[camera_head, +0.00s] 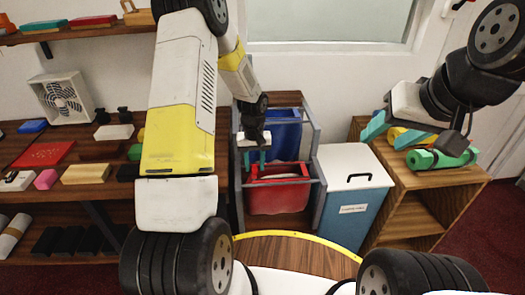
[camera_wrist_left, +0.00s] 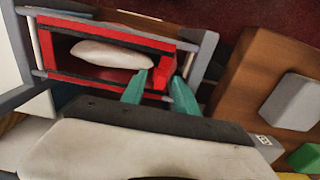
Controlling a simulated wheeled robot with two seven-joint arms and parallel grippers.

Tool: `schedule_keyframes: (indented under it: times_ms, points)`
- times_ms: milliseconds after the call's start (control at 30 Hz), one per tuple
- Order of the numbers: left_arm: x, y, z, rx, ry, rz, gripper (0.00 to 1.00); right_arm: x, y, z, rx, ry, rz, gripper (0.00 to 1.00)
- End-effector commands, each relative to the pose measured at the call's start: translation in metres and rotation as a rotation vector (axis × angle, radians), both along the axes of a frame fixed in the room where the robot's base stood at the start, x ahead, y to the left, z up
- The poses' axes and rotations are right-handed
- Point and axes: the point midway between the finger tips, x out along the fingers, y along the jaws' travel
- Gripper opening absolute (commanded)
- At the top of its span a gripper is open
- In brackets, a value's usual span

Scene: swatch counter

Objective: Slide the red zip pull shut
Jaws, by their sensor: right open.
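A red open-topped bag (camera_head: 278,196) hangs in a grey frame in the head view. In the left wrist view its red rim (camera_wrist_left: 100,36) surrounds an opening with a white rounded object (camera_wrist_left: 112,54) inside. A red block, seemingly the zip pull (camera_wrist_left: 161,78), stands at the opening's right end. My left gripper (camera_head: 254,157) is at the bag's back left rim. In the wrist view its teal fingers (camera_wrist_left: 159,76) are apart, one on each side of the pull; contact is unclear. My right gripper (camera_head: 388,133) is open above the shelf at right.
A blue bag (camera_head: 284,135) hangs behind the red one. A lidded white and blue bin (camera_head: 353,170) stands right of the frame. A wooden shelf (camera_head: 437,180) holds a green roll (camera_head: 442,158) under my right gripper. Shelves with small items stand at left.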

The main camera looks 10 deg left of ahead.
Motion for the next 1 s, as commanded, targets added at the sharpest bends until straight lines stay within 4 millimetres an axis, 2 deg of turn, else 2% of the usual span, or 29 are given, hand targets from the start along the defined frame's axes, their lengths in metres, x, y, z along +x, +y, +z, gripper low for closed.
schedule_keyframes:
  times_ms: [167,367,1000]
  points:
    - [-0.0001,0.0002,0.0,0.0,0.0,0.0,0.36,-0.0001,0.0,0.0001,0.0,0.0,0.0,0.53]
    - [-0.0001,0.0002,0.0001,0.0,0.0,0.0,0.0,-0.0001,0.0,0.0001,0.0,0.0,0.0,0.53]
    - [0.0001,0.0001,0.0005,0.0,0.0,0.0,0.0,0.0,0.0,0.0,0.0,0.0,0.0,0.53]
